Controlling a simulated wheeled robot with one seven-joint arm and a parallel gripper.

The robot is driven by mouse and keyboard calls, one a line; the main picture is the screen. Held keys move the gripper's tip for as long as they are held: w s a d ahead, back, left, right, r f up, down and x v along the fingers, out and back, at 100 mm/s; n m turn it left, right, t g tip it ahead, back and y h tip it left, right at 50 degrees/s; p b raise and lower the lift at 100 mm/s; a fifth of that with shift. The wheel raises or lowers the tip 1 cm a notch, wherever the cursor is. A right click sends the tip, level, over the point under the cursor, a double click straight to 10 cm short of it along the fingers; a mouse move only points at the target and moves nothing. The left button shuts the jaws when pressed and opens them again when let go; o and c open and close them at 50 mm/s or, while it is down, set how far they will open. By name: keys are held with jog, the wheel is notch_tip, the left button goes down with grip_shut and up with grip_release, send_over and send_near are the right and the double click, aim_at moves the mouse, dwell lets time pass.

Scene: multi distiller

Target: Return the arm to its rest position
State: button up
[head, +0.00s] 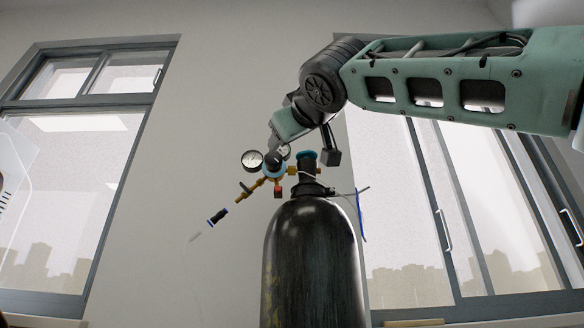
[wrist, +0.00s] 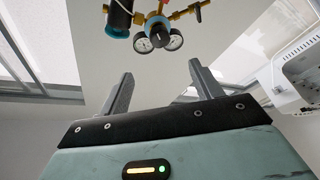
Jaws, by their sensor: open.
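My arm (head: 450,80) reaches in from the right in the head view, bent downward at its dark joint (head: 323,80). My gripper (wrist: 163,82) is open in the wrist view, with two grey fingers apart and nothing between them. In the head view its end is near the regulator's gauges (head: 252,160), and the fingers are hard to make out there. The brass regulator with two gauges (wrist: 158,35) appears beyond the fingertips in the wrist view, apart from them. The regulator sits at the top of a dark gas cylinder (head: 312,260), which stands upright.
A thin hose with a blue-and-black fitting (head: 217,216) hangs to the left of the cylinder. Windows (head: 75,170) flank the bare wall (head: 215,120). A white device (wrist: 302,78) stands at the right in the wrist view. Open space lies left of the cylinder.

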dwell(0.6)
jog(key=w+a+f+n+g+p, duration=0.1)
jog(key=w+a+f+g, duration=0.15)
jog(key=f, duration=0.55)
jog(key=w+a+f+g+p, duration=0.1)
jog(key=w+f+g+p, duration=0.15)
jog(key=f, duration=0.55)
jog(key=s+f+g+p, duration=0.25)
jog(key=f+g, duration=0.25)
jog(key=f, duration=1.3)
jog(key=s+d+f+m+g+h+p, duration=0.1)
jog(key=s+d+f+g+h, duration=0.2)
jog(key=s+f, duration=0.5)
jog(key=s+d+f+m+g+p, duration=0.1)
jog(key=s+d+f+g, duration=0.35)
jog(key=f, duration=0.65)
jog(key=s+d+f+m+g+h+p, duration=0.1)
jog(key=s+d+f+g, duration=0.1)
jog(key=s+d+f, duration=0.4)
jog(key=s+d+f+m+g+p, duration=0.1)
jog(key=s+d+f, duration=0.2)
jog(key=s, duration=0.4)
notch_tip(320, 180, up, 38)
jog(key=p, duration=3.7)
jog(key=shift+w+a+f, duration=0.15)
jog(key=shift+a, duration=0.25)
